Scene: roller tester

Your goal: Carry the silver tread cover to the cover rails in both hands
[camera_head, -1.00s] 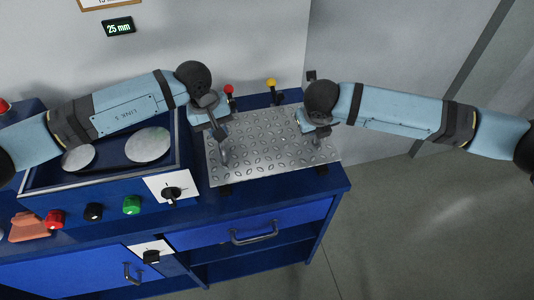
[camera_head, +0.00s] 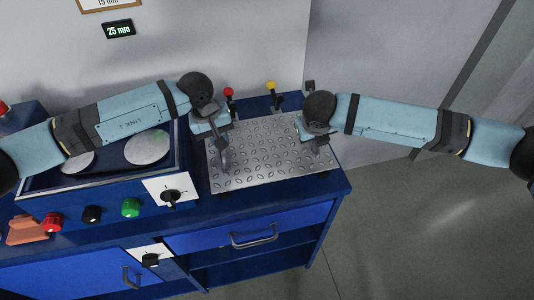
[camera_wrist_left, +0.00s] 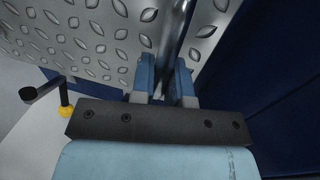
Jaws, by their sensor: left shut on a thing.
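The silver tread cover (camera_head: 262,160) is a patterned metal plate above the right part of the blue bench. It also shows in the left wrist view (camera_wrist_left: 85,40). My left gripper (camera_head: 222,136) is at its left side; in the left wrist view the fingers (camera_wrist_left: 167,75) are closed around a round metal handle bar (camera_wrist_left: 174,35). My right gripper (camera_head: 316,140) is at the handle on the right side; its fingertips are too small to judge. Small dark pieces show at the cover's front edge, perhaps rail ends; the rails are otherwise hidden, and contact cannot be told.
A red-knobbed lever (camera_head: 229,92) and a yellow-knobbed lever (camera_head: 271,86) stand behind the cover. Left are a roller bay with pale discs (camera_head: 147,147), a dial (camera_head: 171,196) and coloured buttons (camera_head: 131,207).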

